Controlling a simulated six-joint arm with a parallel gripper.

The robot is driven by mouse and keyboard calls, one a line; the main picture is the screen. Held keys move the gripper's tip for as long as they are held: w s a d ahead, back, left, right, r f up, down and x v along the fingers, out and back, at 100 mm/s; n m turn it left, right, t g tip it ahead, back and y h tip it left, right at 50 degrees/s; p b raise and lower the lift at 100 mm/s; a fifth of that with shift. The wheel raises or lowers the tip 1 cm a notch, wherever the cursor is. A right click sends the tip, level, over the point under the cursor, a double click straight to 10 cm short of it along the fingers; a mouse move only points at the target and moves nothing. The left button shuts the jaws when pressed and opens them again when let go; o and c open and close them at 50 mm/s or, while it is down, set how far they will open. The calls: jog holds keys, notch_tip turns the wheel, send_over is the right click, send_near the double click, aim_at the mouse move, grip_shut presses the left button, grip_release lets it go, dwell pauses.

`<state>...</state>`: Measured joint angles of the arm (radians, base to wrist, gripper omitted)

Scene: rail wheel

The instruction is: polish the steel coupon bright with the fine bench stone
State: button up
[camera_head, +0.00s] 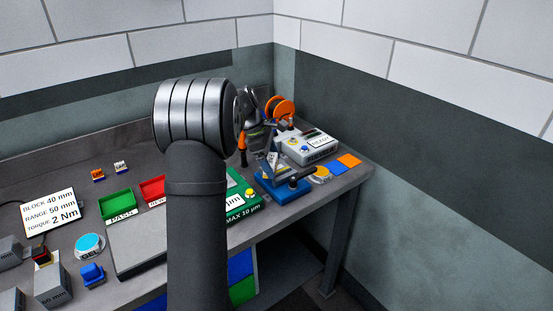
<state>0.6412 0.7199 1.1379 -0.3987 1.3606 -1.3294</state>
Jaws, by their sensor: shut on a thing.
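My arm stands large in the foreground, and its wrist reaches toward the back corner of the bench. My gripper (256,127) shows only in part behind the wrist, small and dark, beside an orange round machine part (284,109). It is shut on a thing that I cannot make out. I cannot see clearly whether it touches the orange machine. I cannot pick out the steel coupon or the stone's face; my arm and wrist cover much of that area.
A grey box reading READY (308,147) stands right of the gripper. A green tray (117,204), a red tray (152,189) and a grey plate (136,244) lie left. Walls close the back corner.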

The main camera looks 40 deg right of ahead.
aim_at(286, 164)
jog(key=d, duration=0.5)
jog(key=shift+d+f, duration=0.1)
jog(key=shift+d, duration=0.3)
notch_tip(286, 164, up, 8)
dwell(0.4)
jog(key=w+a+r+m, duration=0.2)
jog(key=w+a+m, duration=0.1)
jog(key=w+a, duration=0.8)
jog(key=w+a+f+m+y, duration=0.1)
jog(key=w+a+f+m, duration=0.1)
jog(key=a, duration=1)
jog(key=w+a+f+m+g+y, duration=0.1)
jog(key=w+a+f, duration=0.4)
jog(key=a, duration=0.8)
jog(key=w+a+f+m+y, duration=0.1)
jog(key=w+a+f+m, duration=0.2)
jog(key=a, duration=1)
jog(key=shift+w+f, duration=0.2)
jog(key=shift+f, duration=0.55)
jog(key=shift+w+f, duration=0.15)
jog(key=shift+f, duration=0.55)
